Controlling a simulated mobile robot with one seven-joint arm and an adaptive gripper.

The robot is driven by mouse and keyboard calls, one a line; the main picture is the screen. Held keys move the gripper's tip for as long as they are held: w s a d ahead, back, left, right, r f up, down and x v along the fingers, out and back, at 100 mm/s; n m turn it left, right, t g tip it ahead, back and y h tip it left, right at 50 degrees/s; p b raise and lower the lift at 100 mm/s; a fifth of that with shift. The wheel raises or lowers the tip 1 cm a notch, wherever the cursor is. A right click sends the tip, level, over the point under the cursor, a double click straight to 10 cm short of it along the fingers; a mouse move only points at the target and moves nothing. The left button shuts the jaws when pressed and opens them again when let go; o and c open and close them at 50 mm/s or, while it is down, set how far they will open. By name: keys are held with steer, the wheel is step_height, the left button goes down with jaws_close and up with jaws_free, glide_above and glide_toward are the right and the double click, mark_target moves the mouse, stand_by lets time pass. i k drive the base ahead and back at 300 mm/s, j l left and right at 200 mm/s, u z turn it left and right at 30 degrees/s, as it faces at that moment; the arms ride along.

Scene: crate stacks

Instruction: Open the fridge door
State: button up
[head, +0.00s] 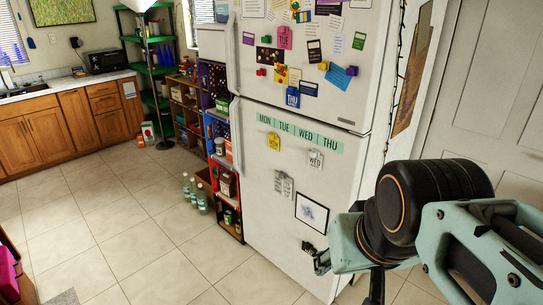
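The white fridge (350,185) stands right of the middle in the head view, with an upper door (345,100) and a larger lower door (262,185). Both look shut. A long white vertical handle (236,135) runs down the left edge of the lower door, and another handle (233,50) is on the upper door. My gripper (320,259) shows as dark finger parts low in front of the lower door, right of and below its handle. It is apart from the handle. Its fingertips are partly hidden, so its opening is unclear.
Wooden crates (222,185) with goods stand close against the fridge's left side. Several bottles (195,193) stand on the floor beside them. The tiled floor (120,230) on the left is largely clear. A white door (495,90) is at the right.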

mark_target(275, 226)
steer(key=i+j, duration=0.2)
steer(key=i, duration=0.3)
steer(key=i+j+z, duration=0.1)
steer(key=i, duration=0.4)
steer(key=i+j, duration=0.35)
steer(key=i+j+z, duration=0.1)
steer(key=i+j, duration=0.9)
steer(key=i, duration=0.15)
steer(key=i+l+z, duration=0.1)
steer(key=i+l, duration=0.1)
steer(key=l, duration=0.1)
